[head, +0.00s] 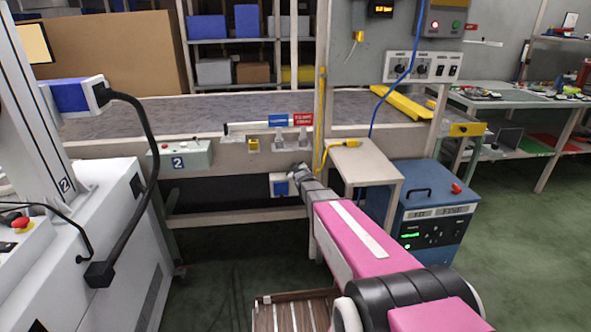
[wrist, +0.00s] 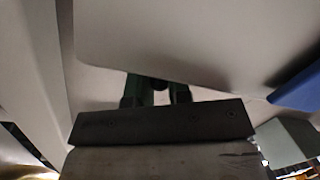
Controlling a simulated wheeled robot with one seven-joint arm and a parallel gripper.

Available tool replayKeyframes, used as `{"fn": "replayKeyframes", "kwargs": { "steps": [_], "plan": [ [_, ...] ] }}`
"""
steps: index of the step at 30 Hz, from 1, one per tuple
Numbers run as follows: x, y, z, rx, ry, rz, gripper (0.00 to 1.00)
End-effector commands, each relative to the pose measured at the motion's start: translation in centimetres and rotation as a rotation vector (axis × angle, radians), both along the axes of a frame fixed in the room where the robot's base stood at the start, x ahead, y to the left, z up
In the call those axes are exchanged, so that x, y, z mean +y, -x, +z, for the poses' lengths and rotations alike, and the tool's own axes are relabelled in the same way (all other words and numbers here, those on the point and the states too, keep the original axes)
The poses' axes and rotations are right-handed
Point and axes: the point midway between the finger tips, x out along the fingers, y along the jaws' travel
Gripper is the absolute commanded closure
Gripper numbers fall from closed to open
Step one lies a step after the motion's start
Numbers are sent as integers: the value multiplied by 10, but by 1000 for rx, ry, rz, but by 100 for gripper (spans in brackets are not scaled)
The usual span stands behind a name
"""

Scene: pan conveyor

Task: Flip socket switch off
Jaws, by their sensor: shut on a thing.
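A small white box with a blue front (head: 281,186), which looks like the socket, is fixed low on the bench frame in the head view. My gripper (head: 299,172) is at its upper right, partly overlapping it. In the wrist view, my gripper (wrist: 157,97) has its two dark fingers close together, with a small dark rounded part (wrist: 160,84) between them. A pale flat surface (wrist: 190,40) lies just beyond the fingertips. I cannot tell which part of the socket the fingers hold; the switch itself is hidden or too small to make out.
A grey control box (head: 184,154) marked 2 is left on the bench frame. A small beige table (head: 362,165) and a blue power unit (head: 432,212) stand right of my arm. Green floor is open at the right.

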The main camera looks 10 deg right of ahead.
Motion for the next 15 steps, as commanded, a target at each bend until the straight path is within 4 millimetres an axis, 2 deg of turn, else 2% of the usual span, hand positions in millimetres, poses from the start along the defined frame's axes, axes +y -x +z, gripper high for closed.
{"fn": "replayKeyframes", "kwargs": {
  "steps": [4, 5, 15],
  "plan": [
    [0, 0, 0, 1, 1, 0, 100],
    [0, 0, 0, 1, 1, 0, 72],
    [0, 2, 0, 1, -1, 0, 72]
  ]
}}
